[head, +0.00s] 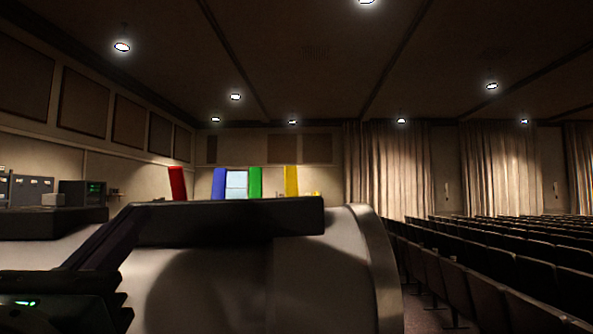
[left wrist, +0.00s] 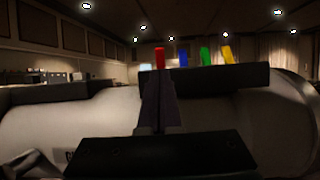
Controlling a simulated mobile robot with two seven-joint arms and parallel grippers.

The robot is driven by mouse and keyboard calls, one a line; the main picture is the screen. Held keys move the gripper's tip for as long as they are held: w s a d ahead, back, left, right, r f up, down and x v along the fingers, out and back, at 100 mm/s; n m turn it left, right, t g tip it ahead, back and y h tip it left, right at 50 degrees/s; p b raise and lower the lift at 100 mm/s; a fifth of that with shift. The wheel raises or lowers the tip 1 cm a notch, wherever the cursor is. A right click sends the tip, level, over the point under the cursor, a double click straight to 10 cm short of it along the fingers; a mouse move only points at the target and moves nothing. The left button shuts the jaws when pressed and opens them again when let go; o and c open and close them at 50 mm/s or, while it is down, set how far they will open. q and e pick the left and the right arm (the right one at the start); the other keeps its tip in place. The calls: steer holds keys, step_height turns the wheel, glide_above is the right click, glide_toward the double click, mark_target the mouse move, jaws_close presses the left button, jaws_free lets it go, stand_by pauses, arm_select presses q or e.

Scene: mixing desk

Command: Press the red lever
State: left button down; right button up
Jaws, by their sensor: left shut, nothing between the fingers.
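The red lever (head: 178,184) stands up behind the dark top edge of the pale, rounded desk, leftmost of a row of coloured levers. It also shows in the left wrist view (left wrist: 160,57), straight beyond my fingers. My left gripper (head: 132,214) reaches in from the lower left of the head view, low and in front of the desk's dark edge. In the left wrist view its fingers (left wrist: 160,76) are together and empty, their tips just below the red lever in the picture. The gap in depth is hard to judge. The red lever's base is hidden. My right gripper is not in view.
Blue (head: 218,185), green (head: 255,182) and yellow (head: 291,181) levers stand to the right of the red one. The desk's dark bar (head: 230,222) crosses in front of them. Rows of seats (head: 500,262) fill the right side.

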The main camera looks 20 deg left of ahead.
mark_target(175, 171)
arm_select(q)
steer(key=p+x, duration=0.3)
steer(key=x, duration=0.6)
steer(key=shift+w+a+r+p, duration=0.15)
steer(key=shift+w+r+p, duration=0.15)
steer(key=shift+p, duration=0.1)
steer(key=shift+w+a, duration=0.15)
steer(key=shift+w, duration=0.2)
steer(key=shift+r, duration=0.1)
